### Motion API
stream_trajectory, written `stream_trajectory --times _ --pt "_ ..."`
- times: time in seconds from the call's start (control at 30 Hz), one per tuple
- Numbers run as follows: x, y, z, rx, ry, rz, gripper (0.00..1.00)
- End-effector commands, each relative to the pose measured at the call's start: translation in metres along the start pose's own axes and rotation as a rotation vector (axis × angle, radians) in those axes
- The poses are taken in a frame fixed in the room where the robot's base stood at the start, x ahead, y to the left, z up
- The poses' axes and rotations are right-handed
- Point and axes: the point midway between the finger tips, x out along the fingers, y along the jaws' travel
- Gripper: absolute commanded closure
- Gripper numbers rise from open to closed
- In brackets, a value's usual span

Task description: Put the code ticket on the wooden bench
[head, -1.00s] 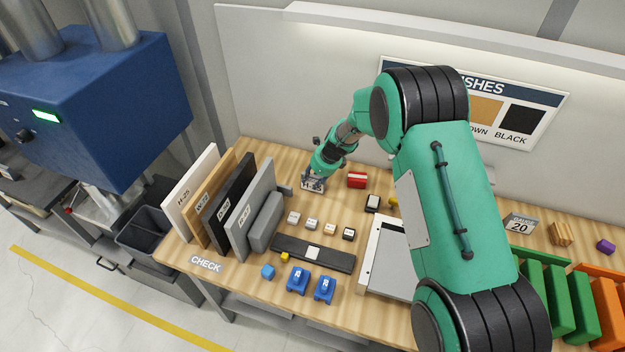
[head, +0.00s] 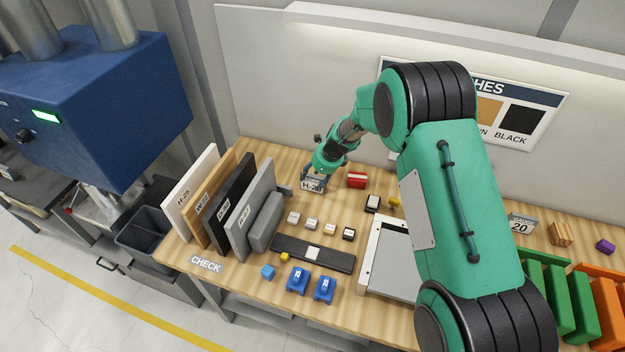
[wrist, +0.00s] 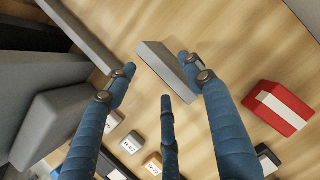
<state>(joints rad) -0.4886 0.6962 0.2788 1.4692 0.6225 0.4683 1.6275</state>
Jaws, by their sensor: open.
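The code ticket (head: 312,184), a small grey stand with an H-25 label, stands on the wooden bench (head: 262,205) near the back, right of the upright boards. In the wrist view the ticket (wrist: 167,70) shows from above as a grey wedge resting on the wood. My gripper (head: 322,172) is just above and behind it in the head view. In the wrist view my gripper (wrist: 158,82) has its blue fingers spread wide, with the ticket beyond and between the tips. Nothing is held.
A red box with a white stripe (head: 356,180) stands right of the ticket. Several boards (head: 228,205) stand to the left, with a grey block (head: 266,222) beside them. Several small labelled blocks (head: 312,225) lie in front. Bare wood surrounds the ticket.

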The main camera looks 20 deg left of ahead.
Motion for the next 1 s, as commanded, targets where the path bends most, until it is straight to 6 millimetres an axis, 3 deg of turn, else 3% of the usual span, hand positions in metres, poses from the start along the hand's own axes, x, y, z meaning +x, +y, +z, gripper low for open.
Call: stream_trajectory --times 0.6,1.0 --pt "-0.089 0.000 0.000 0.000 0.000 -0.001 0.48" --pt "-0.105 0.000 0.000 0.000 0.000 0.001 0.48"
